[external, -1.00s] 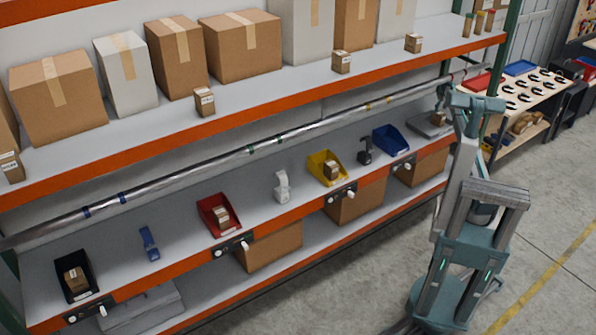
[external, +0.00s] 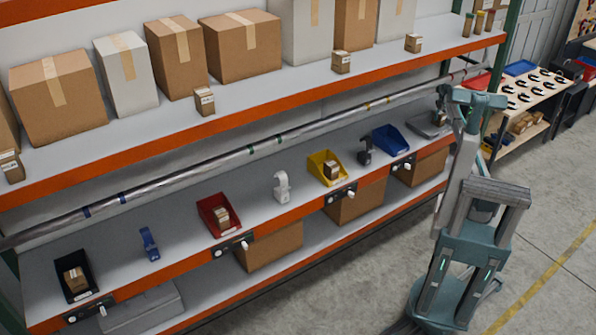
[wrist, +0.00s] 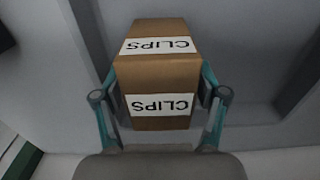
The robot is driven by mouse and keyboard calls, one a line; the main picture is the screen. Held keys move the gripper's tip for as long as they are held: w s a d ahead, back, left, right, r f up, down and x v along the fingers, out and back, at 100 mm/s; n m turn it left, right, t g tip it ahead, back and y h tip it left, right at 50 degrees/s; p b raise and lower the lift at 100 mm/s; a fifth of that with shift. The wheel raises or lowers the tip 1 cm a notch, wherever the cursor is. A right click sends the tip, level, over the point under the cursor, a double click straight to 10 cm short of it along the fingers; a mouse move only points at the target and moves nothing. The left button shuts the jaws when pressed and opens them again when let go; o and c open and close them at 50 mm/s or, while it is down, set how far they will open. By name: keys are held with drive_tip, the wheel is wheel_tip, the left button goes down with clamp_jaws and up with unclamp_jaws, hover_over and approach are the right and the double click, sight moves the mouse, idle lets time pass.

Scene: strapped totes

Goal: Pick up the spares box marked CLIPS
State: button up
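The spares box marked CLIPS (wrist: 157,75) is a brown carton with white labels reading CLIPS on two faces, seen upside down in the wrist view. My gripper (wrist: 160,82) has one teal finger on each side of it. Both fingertips lie against the box's sides, so the gripper looks shut on it. In the external view my gripper (external: 441,108) is over the grey tote (external: 427,126) at the right end of the lower shelf. The box is too small and too covered there to make out clearly. I cannot tell whether it is clear of the surface below.
A long metal rail (external: 290,134) runs above the lower shelf. A blue bin (external: 390,139), a dark scanner-like tool (external: 365,150) and a yellow bin (external: 326,167) stand to the left. The upper shelf edge (external: 380,62) overhangs. The floor (external: 545,215) at right is open.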

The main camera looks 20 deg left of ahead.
drive_tip(key=c, duration=0.9)
drive_tip(key=shift+r, duration=0.2)
